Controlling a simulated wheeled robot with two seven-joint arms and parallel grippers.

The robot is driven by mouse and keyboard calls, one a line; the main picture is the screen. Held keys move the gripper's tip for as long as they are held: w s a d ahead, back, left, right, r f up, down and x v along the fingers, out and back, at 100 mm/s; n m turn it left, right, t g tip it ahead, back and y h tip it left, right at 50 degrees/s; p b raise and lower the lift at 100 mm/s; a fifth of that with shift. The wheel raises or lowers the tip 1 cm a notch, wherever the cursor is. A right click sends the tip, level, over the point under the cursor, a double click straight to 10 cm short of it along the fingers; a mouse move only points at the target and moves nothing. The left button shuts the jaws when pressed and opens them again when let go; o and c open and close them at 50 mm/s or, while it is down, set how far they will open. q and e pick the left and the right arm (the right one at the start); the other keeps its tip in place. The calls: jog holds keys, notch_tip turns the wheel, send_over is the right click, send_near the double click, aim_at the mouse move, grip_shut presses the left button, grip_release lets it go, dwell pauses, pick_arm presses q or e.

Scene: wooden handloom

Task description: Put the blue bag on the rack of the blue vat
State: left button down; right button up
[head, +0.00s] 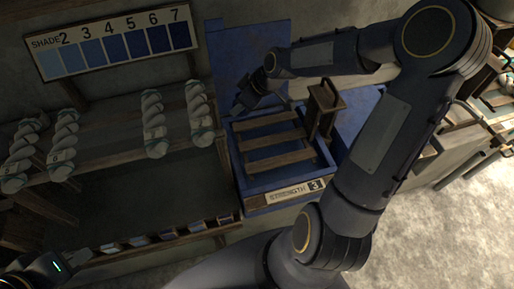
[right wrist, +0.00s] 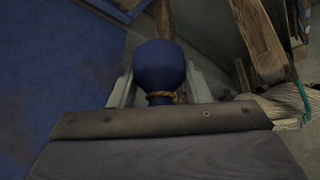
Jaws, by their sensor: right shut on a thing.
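The blue vat (head: 240,188) stands in the middle of the head view, with a "STRENGTH 3" label on its front. Its rack (head: 272,139) of wooden slats lies across the top. My right gripper (head: 246,102) is over the vat's back left corner, beside the rack's far slat. In the right wrist view it is shut on the blue bag (right wrist: 160,62), which has a yellow-brown tie at its neck. The bag cannot be made out in the head view.
A wooden frame at left carries several pale twisted skeins (head: 153,124). A shade chart (head: 112,42) hangs above it. A wooden upright piece (head: 323,108) stands at the vat's right side. A blue panel (head: 245,50) rises behind the vat. My right arm crosses the right half.

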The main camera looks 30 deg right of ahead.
jog(key=d+f+n+b, duration=0.1)
jog(key=f, duration=0.4)
jog(key=s+d+f+n+g+y+b, duration=0.1)
jog(key=f, duration=0.4)
jog(key=s+d+f+n+b, duration=0.1)
jog(key=f+b, duration=0.1)
jog(key=f, duration=0.3)
jog(key=shift+s+d+f+n+g+y, duration=0.15)
jog(key=shift+d+f+n+g+y, duration=0.15)
jog(key=shift+f+n, duration=0.1)
jog(key=o, duration=0.5)
jog(key=shift+f, duration=0.2)
jog(key=o, duration=0.5)
jog(key=shift+r, duration=0.1)
